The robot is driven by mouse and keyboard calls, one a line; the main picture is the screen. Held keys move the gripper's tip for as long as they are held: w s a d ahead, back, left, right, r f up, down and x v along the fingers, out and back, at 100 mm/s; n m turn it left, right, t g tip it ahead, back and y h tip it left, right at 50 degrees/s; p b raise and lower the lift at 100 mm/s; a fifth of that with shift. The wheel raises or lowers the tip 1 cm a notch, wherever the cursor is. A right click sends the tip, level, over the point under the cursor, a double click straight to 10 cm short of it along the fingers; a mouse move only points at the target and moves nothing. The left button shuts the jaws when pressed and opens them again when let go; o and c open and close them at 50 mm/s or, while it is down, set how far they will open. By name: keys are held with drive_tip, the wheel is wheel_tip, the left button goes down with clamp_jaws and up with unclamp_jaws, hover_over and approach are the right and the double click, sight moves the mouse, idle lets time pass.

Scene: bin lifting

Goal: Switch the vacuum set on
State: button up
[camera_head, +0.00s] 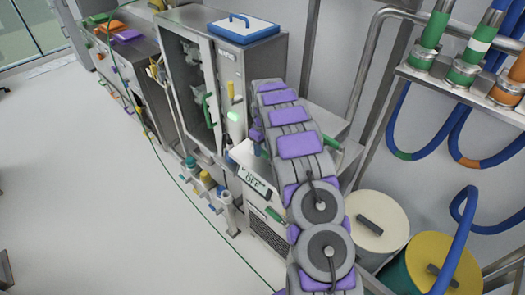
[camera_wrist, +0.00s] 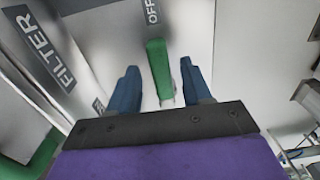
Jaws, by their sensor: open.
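In the wrist view my gripper (camera_wrist: 159,68) is open, with one blue finger on each side of a green handle (camera_wrist: 157,58). The handle lies between the fingers with gaps visible on both sides, and it points up toward a dark label reading OFF (camera_wrist: 152,10) on a pale panel. In the head view a white panel (camera_head: 250,168) with a partly legible OFF marking sits on the front of the metal unit, beside my arm. My arm hides the gripper's fingers there.
A dark FILTER label (camera_wrist: 44,50) and another green handle (camera_wrist: 36,158) are at the left of the wrist view. In the head view, a glass-fronted metal cabinet (camera_head: 232,62) stands behind, drums (camera_head: 376,218) stand at right, and the floor (camera_head: 115,215) at left is largely clear.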

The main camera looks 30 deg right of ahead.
drive_tip(key=shift+f, duration=0.55)
clamp_jaws()
idle(0.4)
